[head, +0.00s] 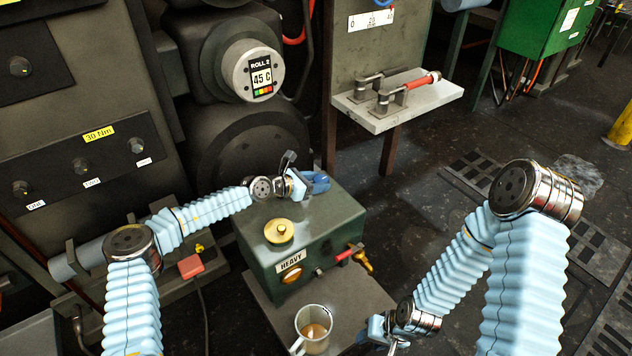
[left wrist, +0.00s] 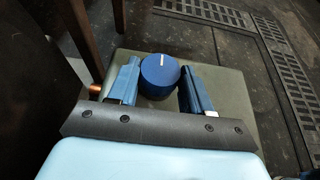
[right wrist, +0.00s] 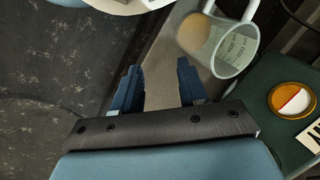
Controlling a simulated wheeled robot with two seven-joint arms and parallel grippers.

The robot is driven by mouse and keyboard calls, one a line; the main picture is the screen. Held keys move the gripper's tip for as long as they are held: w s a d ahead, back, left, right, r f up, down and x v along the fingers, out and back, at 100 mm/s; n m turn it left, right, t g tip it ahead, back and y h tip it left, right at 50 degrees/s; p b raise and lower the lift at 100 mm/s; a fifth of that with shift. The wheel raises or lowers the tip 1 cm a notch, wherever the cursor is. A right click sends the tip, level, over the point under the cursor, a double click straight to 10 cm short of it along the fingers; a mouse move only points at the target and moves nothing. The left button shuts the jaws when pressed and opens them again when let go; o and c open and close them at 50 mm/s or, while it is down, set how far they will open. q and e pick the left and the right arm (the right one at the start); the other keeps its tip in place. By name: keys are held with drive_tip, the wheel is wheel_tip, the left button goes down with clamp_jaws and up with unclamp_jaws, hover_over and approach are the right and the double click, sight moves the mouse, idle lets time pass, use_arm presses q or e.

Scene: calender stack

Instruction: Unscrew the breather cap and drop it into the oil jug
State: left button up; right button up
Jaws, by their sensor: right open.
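A round blue cap with a white mark (left wrist: 160,75), apparently the breather cap, stands on top of the green box (head: 330,225). My left gripper (head: 312,183) is at the box's far top edge, its open fingers on either side of the cap in the left wrist view (left wrist: 160,88). I cannot tell whether they touch it. In the head view the cap is hard to separate from the blue fingers. The clear oil jug (head: 314,322) holds some brown liquid and stands in front of the box; it also shows in the right wrist view (right wrist: 232,45). My right gripper (right wrist: 160,88) is open and empty beside the jug.
A brass cap (head: 279,231) sits on the box top. A white shelf (head: 400,112) stands behind. Open dark floor lies to the right.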

use_arm(q)
drive_tip(key=c, duration=0.5)
drive_tip(key=shift+r+p, duration=0.15)
drive_tip(key=shift+p, duration=0.3)
drive_tip(key=shift+n+t+y+p, duration=0.4)
drive_tip(key=shift+n+t+p, duration=0.2)
drive_tip(key=shift+p, duration=2.25)
drive_tip(key=shift+o, duration=0.2)
drive_tip(key=shift+s+d+f+n+y+p, duration=0.3)
drive_tip(key=shift+s+d+f+p, duration=0.3)
drive_tip(key=shift+p, duration=1)
drive_tip(key=shift+w+r+p, duration=0.1)
drive_tip(key=shift+r+p, duration=0.05)
drive_tip(key=shift+p, duration=0.25)
drive_tip(key=shift+w+a+p, duration=0.1)
drive_tip(key=shift+a+p, duration=0.1)
drive_tip(key=shift+p, duration=0.2)
use_arm(e)
wheel_tip(320, 180, up, 11)
drive_tip(key=a, duration=0.2)
drive_tip(key=shift+s+a, duration=0.2)
drive_tip(key=shift+s, duration=0.25)
drive_tip(key=shift+r, duration=0.1)
